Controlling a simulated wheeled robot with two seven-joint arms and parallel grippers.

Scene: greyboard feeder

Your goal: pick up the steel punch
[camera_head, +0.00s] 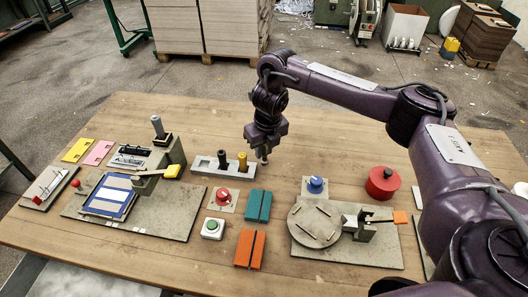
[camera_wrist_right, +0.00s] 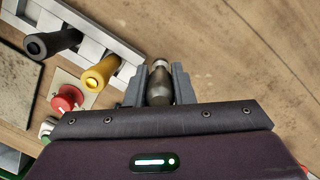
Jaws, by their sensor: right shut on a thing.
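My right gripper (camera_head: 264,146) is shut on the steel punch (camera_head: 264,157), and its fingers point down past the right end of the grey rack (camera_head: 203,168). In the right wrist view, the dark metallic punch (camera_wrist_right: 158,88) sits between the two grey fingers, with its rounded end showing. Its lower part is partly hidden by the gripper. The punch looks clear of the rack, but its height above the table is hard to tell. My left gripper is not in view.
A black punch (camera_head: 222,159) and a yellow punch (camera_head: 242,161) stand in the rack. Teal (camera_head: 258,205) and orange (camera_head: 249,248) slotted blocks lie in front. A turntable fixture (camera_head: 314,224) is at right, a press fixture (camera_head: 146,218) at left. Wooden table (camera_head: 330,140) behind is clear.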

